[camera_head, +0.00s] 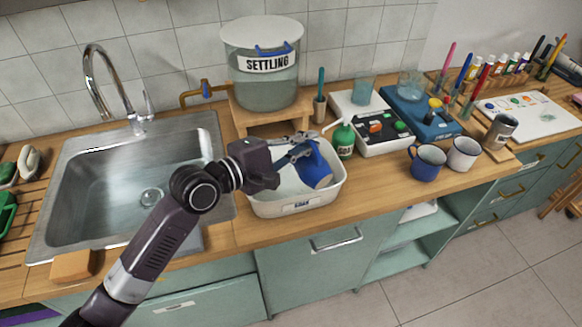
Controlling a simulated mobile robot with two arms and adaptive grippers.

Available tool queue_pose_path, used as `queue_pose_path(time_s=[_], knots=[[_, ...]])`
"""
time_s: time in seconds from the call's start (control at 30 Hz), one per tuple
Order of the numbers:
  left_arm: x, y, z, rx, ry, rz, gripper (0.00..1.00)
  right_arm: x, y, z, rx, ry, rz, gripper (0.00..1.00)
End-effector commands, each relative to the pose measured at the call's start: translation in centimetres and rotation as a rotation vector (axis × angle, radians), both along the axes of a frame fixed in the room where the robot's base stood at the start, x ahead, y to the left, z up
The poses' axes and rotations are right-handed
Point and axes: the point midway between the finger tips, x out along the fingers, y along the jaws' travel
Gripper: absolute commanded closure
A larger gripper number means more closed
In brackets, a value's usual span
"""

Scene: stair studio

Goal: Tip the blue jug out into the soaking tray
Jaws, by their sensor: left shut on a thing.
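My left gripper (290,157) is shut on the blue jug (314,168) and holds it over the soaking tray (298,207). The jug is tilted, its body slanting down to the right within the tray's outline. I cannot tell whether the jug touches the tray or whether anything is flowing from it. The soaking tray is a white tub with a label on its front, standing on the wooden counter. My gripper and wrist hide part of the tray's left side. My right gripper does not show.
A steel sink (135,185) lies left of the tray. A settling tank (262,68) stands on a wooden stand behind it. A green bottle (344,140) is close on the tray's right. A blue mug (426,163) and a white mug (464,154) stand farther right. Bare counter (375,185) lies between.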

Motion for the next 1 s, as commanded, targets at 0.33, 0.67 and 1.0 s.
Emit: queue_pose_path(time_s=[0.33,0.67,1.0], knots=[[0.24,-0.12,-0.03,-0.029,0.031,0.000,1.00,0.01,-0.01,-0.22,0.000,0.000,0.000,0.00],[0.50,-0.03,-0.32,-0.054,0.062,0.001,1.00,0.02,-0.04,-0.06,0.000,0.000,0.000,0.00],[0.82,0.21,-0.62,-0.078,0.095,0.000,1.00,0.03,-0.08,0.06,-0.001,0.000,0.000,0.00]])
